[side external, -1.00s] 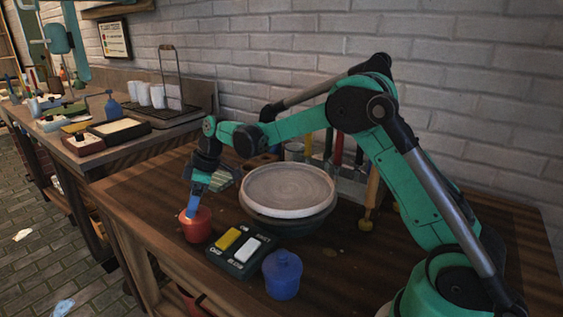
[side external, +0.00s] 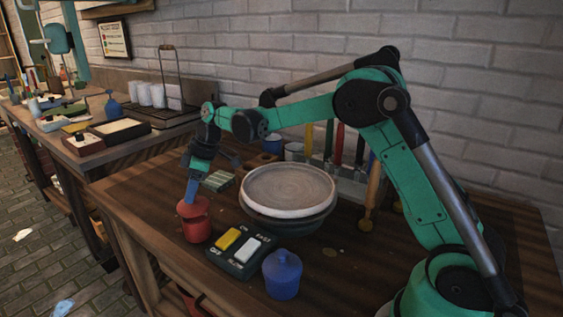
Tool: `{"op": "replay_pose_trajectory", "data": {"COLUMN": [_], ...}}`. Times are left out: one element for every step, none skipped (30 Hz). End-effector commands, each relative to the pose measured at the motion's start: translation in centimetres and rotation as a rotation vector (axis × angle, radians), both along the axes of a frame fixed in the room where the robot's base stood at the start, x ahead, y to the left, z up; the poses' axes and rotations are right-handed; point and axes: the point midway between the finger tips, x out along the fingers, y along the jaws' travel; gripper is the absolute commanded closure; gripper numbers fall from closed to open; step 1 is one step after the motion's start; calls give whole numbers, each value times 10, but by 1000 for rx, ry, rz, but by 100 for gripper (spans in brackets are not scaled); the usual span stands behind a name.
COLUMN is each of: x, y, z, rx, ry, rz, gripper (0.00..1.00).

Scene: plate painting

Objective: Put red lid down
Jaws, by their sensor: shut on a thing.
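The red lid (side external: 192,208) is at the tip of my gripper (side external: 191,199), which is shut on it. It is at the top of the red pot (side external: 198,230), near the front edge of the table, and looks slightly tilted. I cannot tell whether the lid touches the pot's rim. My gripper points down from above, and its fingertips are small and partly hidden by the lid.
A control box (side external: 237,253) with yellow and white buttons sits right of the red pot. A lidded blue pot (side external: 283,276) stands further right. A pale round plate (side external: 290,188) is behind them. A striped block (side external: 217,181) lies behind the red pot.

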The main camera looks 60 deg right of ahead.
Motion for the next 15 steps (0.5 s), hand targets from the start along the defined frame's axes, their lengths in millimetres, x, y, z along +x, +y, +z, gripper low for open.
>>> {"op": "replay_pose_trajectory", "data": {"x": [0, 0, 0, 0, 0, 0, 0, 0, 0, 0, -1, -3, -5, -9, -15], "y": [0, 0, 0, 0, 0, 0, 0, 0, 0, -1, -2, -5, -8, -13, -21], "z": [11, 17, 27, 33, 39, 46, 51, 55, 60, 64, 67, 72, 75, 79, 84], "rx": [0, 0, 0, 0, 0, 0, 0, 0, 0, 0, 0, -1, -2, -4, -5], "ry": [0, 0, 0, 0, 0, 0, 0, 0, 0, 0, 1, 1, 1, 2, 3], "rz": [0, 0, 0, 0, 0, 0, 0, 0, 0, 0, -1, -2, -4, -5, -7], "gripper": [100, 100, 100, 100, 100, 100, 100, 100, 100, 100, 100, 100, 100, 100, 100]}}
